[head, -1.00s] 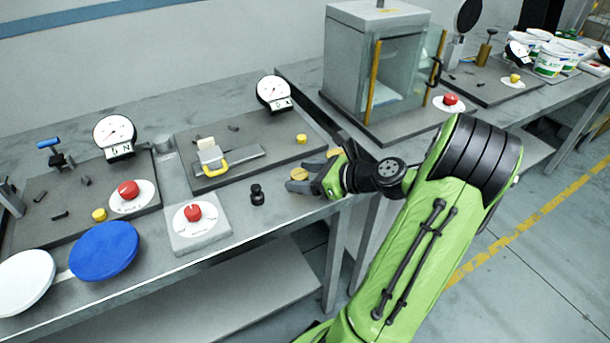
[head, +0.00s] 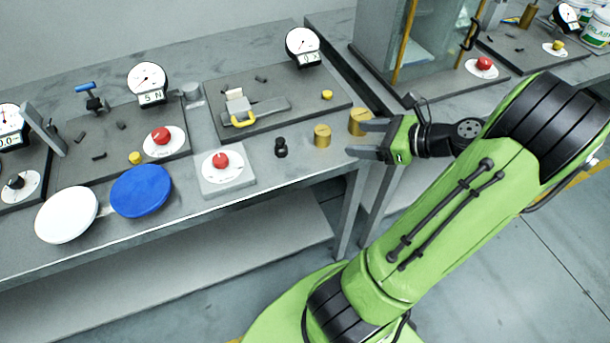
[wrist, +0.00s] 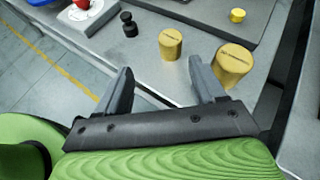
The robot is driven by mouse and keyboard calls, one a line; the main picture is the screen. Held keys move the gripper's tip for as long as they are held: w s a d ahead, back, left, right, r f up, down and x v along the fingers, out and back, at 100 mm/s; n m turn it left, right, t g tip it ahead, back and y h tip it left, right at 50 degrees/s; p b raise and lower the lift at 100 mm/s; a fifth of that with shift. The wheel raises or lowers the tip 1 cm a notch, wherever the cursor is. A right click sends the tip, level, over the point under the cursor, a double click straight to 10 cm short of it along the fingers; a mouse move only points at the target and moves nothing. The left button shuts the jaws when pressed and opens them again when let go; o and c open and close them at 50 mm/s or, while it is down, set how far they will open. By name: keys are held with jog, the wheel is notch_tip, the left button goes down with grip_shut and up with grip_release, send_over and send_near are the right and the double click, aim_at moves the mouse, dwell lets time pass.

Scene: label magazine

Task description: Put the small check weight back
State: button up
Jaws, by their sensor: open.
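The smaller brass check weight (head: 322,135) stands upright on the grey bench near its front edge. The larger brass weight (head: 360,121) stands to its right, close to my upper finger. My gripper (head: 356,139) is open and empty at the bench's right end, to the right of the smaller weight and apart from it. In the wrist view the smaller weight (wrist: 170,43) stands beyond the gap between the fingertips (wrist: 160,65). The larger weight (wrist: 232,64) is just right of the right finger there.
A small black knobbed piece (head: 281,147) stands left of the weights, beside a red button box (head: 222,172). Behind is a dark plate (head: 300,100) with a yellow-handled clamp (head: 240,112) and a dial gauge (head: 303,47). A glass-fronted cabinet (head: 400,45) stands back right.

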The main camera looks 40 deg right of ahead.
jog(key=w+a+n+g, duration=0.1)
jog(key=a+n, duration=0.1)
jog(key=w+a+n+g, duration=0.1)
jog(key=w+a+n, duration=0.1)
jog(key=a, duration=0.1)
jog(key=w+a+n+g, duration=0.1)
jog(key=a+n+g, duration=0.1)
jog(key=a+n, duration=0.1)
jog(key=shift+w+a+r, duration=0.15)
jog(key=shift+w+r, duration=0.05)
jog(key=a+r+n+g+h, duration=0.1)
jog(key=a+n+g, duration=0.2)
jog(key=a+n, duration=0.55)
jog(key=s+a+r+n+h, duration=0.3)
jog(key=s+a+n, duration=0.6)
jog(key=n, duration=0.6)
notch_tip(320, 180, up, 2)
jog(key=shift+s+r+t+h, duration=0.2)
jog(key=shift+s+t+h, duration=0.15)
jog(key=shift+s, duration=0.3)
